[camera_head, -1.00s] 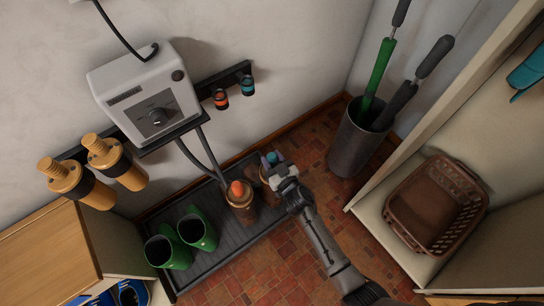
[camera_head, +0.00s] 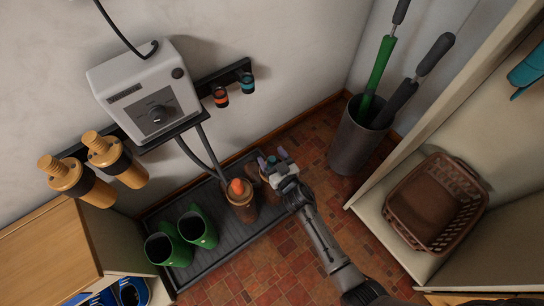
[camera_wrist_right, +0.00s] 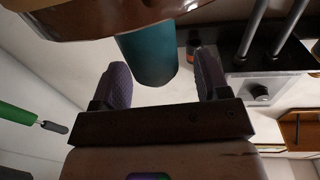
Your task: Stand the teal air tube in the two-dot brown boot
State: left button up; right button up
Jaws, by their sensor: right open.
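The teal air tube (camera_head: 272,160) stands in the right-hand brown boot (camera_head: 265,182) on the tray. In the right wrist view, the tube (camera_wrist_right: 148,58) comes out past the boot's brown rim (camera_wrist_right: 90,22). My right gripper (camera_head: 273,158) is open at the tube's top. In the wrist view its purple fingers (camera_wrist_right: 163,78) are apart on either side of the tube's end, with gaps. The other brown boot (camera_head: 243,212) holds an orange tube (camera_head: 237,187). The dot marks on the boots cannot be made out. My left gripper is out of view.
Green boots (camera_head: 198,228) stand on the left of the dark tray (camera_head: 222,250). A grey dryer box (camera_head: 150,95) hangs above, beside a rail with orange and teal-ringed sockets (camera_head: 247,85). A tall bin (camera_head: 355,140) holds long-handled tools. A brown basket (camera_head: 432,205) is at right.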

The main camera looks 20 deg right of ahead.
jog(key=shift+s+r, duration=0.1)
jog(key=shift+s, duration=0.25)
jog(key=s+d+p, duration=0.2)
jog(key=s+p, duration=0.4)
jog(key=s, duration=0.7)
jog(key=shift+w, duration=0.1)
